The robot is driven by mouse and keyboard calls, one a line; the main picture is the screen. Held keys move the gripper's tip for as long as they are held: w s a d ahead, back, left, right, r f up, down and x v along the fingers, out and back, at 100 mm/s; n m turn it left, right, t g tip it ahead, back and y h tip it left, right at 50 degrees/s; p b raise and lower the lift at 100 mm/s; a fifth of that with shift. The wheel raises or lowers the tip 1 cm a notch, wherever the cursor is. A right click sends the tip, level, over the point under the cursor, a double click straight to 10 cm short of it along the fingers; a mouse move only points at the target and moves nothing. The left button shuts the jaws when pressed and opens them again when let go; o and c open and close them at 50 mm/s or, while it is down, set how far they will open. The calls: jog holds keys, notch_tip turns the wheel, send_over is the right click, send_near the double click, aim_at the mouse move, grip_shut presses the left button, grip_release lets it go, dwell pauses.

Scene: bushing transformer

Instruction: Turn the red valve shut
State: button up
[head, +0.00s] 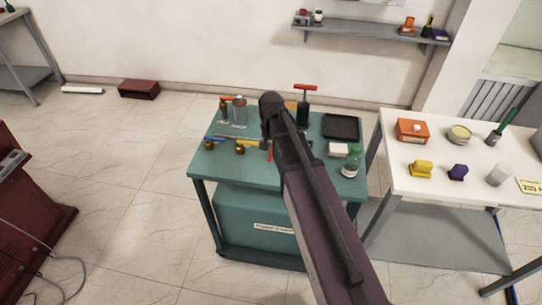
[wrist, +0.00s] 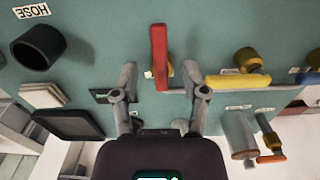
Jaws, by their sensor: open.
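The red valve's flat lever (head: 269,155) shows as a small red piece beside my arm on the green table, mostly hidden in the head view. In the wrist view the red lever (wrist: 159,55) stands lengthwise up the picture, with a brass-coloured part partly visible behind it. My gripper (wrist: 160,73) is open, with one finger on each side of the lever's lower end. I see a gap on both sides, and no contact. Depth between fingertips and lever is hard to tell. In the head view my arm hides the gripper.
A yellow-handled valve (wrist: 240,80) and a blue-handled one (head: 215,138) stand in the same row. A white table (head: 390,180) stands at right.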

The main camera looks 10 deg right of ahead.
jog(key=shift+f+b, duration=0.9)
jog(key=shift+f, duration=0.3)
grip_shut()
